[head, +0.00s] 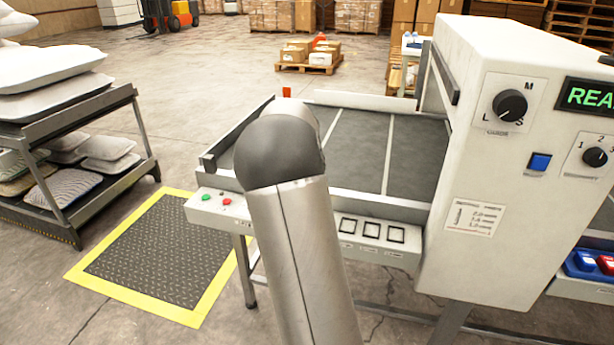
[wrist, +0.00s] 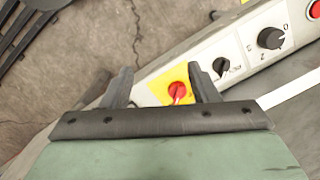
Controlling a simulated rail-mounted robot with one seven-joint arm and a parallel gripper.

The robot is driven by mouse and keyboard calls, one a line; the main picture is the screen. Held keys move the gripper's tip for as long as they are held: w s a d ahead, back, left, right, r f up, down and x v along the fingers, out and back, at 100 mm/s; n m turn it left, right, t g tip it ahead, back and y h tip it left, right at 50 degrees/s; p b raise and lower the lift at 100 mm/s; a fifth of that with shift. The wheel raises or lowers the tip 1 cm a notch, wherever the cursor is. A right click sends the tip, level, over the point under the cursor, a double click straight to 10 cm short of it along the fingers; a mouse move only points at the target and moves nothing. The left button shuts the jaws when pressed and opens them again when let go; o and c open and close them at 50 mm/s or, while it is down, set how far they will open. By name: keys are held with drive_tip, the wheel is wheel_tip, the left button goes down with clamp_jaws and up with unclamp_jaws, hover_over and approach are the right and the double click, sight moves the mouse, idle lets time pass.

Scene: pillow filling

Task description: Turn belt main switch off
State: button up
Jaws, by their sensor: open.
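The red rotary knob (wrist: 177,91) on a yellow plate (wrist: 171,82) looks like the belt main switch. It sits on a pale panel in the wrist view; its off mark is not readable. My gripper (wrist: 158,70) is open, with one dark finger on each side of the yellow plate in the picture. The right finger overlaps the plate's edge in the picture. I cannot tell how far the fingers are from the knob, and nothing is between them in their grip. In the head view my arm hides my gripper and this switch.
Along the same panel are a black knob (wrist: 221,67), a larger black dial (wrist: 270,39) and a red button (wrist: 315,10). The head view shows the belt table (head: 415,150), the white machine housing (head: 480,230), a pillow rack (head: 70,190) and a yellow-edged mat (head: 150,250).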

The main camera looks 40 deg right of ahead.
drive_tip(key=w+d+r+m+h+p, duration=0.1)
drive_tip(key=w+d+r+m+p, duration=0.25)
drive_tip(key=d+r+p, duration=0.35)
drive_tip(key=f, duration=0.5)
drive_tip(key=f+b, duration=0.1)
drive_tip(key=f, duration=0.4)
drive_tip(key=d+f, duration=0.1)
drive_tip(key=f, duration=0.5)
drive_tip(key=shift+w, duration=0.35)
drive_tip(key=c, duration=1)
